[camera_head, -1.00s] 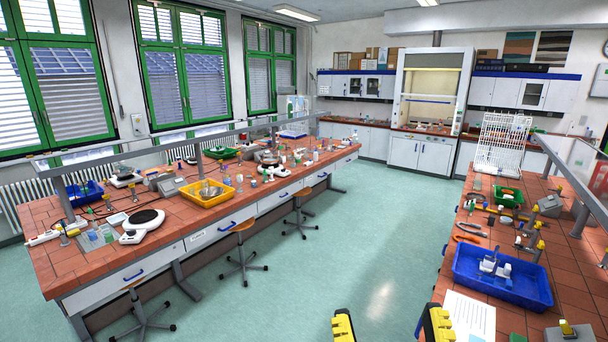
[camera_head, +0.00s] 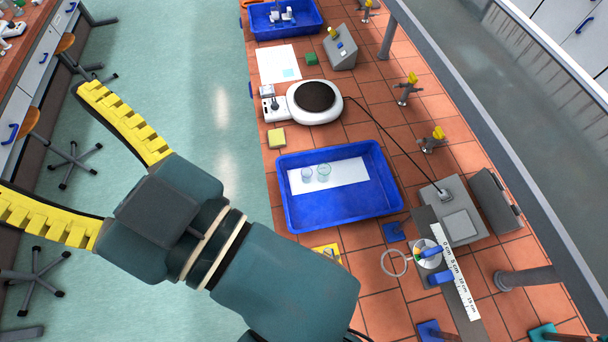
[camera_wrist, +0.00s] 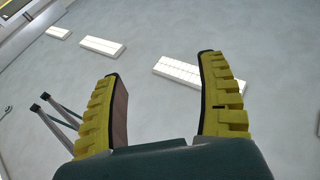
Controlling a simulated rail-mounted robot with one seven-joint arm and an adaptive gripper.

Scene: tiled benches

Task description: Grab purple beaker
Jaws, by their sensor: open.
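Two small clear beakers stand on a white sheet (camera_head: 350,171) inside a blue tray (camera_head: 345,212) on the right bench in the head view. The left beaker (camera_head: 307,175) looks pale blue to violet. The right beaker (camera_head: 323,174) looks pale green. I cannot tell for certain that either is purple. My gripper (camera_head: 42,145) is open and empty, with its yellow fingers spread. It is over the floor side, left of the bench and well apart from the tray. Both fingers (camera_wrist: 159,67) also show in the wrist view, with nothing between them and no beaker in sight.
A hotplate (camera_head: 315,102) stands behind the tray, with a yellow block (camera_head: 277,138) near the bench edge. A grey device (camera_head: 460,212) and a ruler rail (camera_head: 452,265) lie to the right. A metal shelf frame (camera_head: 450,85) runs over the bench's right side.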

